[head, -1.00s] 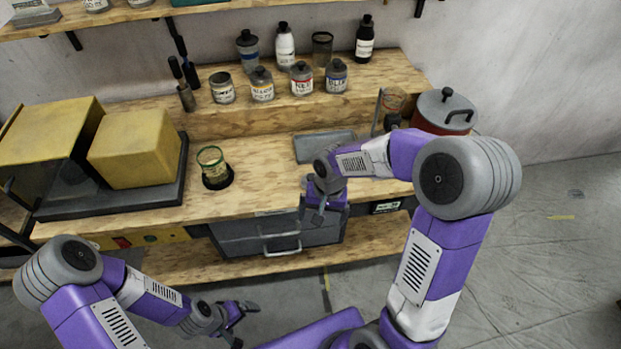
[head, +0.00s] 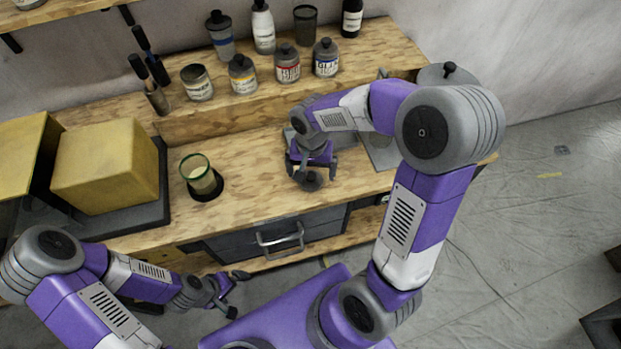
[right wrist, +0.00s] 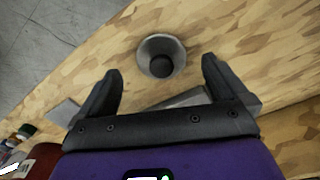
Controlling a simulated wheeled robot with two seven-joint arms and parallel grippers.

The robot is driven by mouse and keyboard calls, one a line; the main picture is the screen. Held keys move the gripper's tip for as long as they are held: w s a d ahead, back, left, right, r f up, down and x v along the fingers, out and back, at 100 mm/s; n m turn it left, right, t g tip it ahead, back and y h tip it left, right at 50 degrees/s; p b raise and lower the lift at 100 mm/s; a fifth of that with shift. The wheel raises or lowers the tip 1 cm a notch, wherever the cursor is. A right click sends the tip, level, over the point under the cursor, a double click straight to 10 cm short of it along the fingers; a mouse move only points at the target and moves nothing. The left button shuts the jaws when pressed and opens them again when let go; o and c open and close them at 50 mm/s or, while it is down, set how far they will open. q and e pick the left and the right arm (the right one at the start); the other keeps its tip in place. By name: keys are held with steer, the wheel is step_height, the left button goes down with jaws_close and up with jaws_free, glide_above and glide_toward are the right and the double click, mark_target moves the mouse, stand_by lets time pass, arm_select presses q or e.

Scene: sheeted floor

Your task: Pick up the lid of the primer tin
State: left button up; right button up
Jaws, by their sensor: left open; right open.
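A small round grey lid with a dark knob (right wrist: 161,62) lies on the wooden bench top. In the head view the lid (head: 308,181) shows just below my right gripper (head: 312,170). In the right wrist view my right gripper (right wrist: 160,66) is open and empty, its two fingers pointing toward the lid and spread on either side of it, apart from it. An uncovered tin with a pale label (head: 198,84) stands on the raised shelf; its lettering is too small to read. My left gripper (head: 236,292) is open and empty, low in front of the bench.
A glass jar (head: 199,176) stands on a dark round base left of the lid. Several knobbed tins and bottles (head: 286,65) line the raised shelf. A yellow box (head: 105,165) stands at left. A grey tray (head: 382,152) lies right, partly behind my arm.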

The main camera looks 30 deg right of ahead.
mark_target(311, 179)
step_height(311, 179, down, 3)
steer(key=shift+w+r, duration=0.1)
steer(key=c, duration=1.1)
steer(key=shift+r, duration=0.1)
